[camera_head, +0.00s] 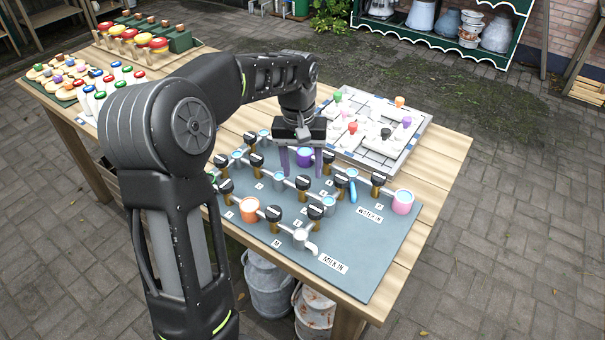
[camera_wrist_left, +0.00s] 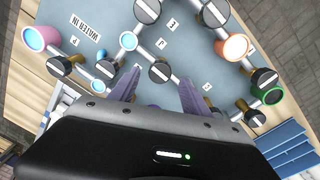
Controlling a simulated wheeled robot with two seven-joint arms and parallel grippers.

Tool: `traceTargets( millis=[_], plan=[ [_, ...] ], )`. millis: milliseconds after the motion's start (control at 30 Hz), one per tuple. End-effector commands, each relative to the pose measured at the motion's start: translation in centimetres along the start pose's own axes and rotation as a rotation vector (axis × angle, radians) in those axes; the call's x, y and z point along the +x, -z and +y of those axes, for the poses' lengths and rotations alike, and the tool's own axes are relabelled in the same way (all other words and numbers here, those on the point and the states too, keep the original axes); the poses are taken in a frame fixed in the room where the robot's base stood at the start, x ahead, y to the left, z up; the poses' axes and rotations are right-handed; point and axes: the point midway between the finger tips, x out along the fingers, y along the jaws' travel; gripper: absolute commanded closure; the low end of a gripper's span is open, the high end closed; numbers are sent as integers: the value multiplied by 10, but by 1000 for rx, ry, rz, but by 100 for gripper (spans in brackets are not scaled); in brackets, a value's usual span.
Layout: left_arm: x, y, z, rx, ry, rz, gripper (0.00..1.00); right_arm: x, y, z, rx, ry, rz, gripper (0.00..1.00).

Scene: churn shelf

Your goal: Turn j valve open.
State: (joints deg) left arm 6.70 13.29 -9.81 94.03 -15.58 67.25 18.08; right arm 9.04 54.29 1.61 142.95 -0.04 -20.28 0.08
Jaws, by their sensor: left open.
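A grey board (camera_head: 385,262) carries silver pipes and several black round valve knobs, each with a pale bar on top. Small letter labels lie beside them; I cannot read for sure which knob is j. My left gripper (camera_head: 303,163) is low over the far middle of the board, its purple fingers apart and pointing down, with nothing held. In the left wrist view the open fingers (camera_wrist_left: 158,92) reach toward the board, and one black knob (camera_wrist_left: 159,72) shows just beyond the gap between them. I cannot tell whether the fingers touch anything. My right gripper is in neither view.
Coloured cups stand among the pipes: pink (camera_head: 403,202), orange (camera_head: 249,209) and purple (camera_head: 303,157). A white tray (camera_head: 412,140) with coloured knobs stands behind the board. Bottles and red-topped items fill the table's left end. A "WATER IN" label (camera_head: 370,215) lies at the right.

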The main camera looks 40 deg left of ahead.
Motion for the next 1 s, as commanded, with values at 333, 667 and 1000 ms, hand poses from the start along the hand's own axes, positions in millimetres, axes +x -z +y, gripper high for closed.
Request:
traceTargets(
  millis=[333, 667, 1000],
  plan=[
    [-48, 0, 0, 0, -1, 1, 44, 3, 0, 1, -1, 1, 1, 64],
    [-50, 0, 0, 0, 0, 0, 44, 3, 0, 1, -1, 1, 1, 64],
    [-50, 0, 0, -1, 0, 0, 44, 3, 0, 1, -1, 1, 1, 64]
  ],
)
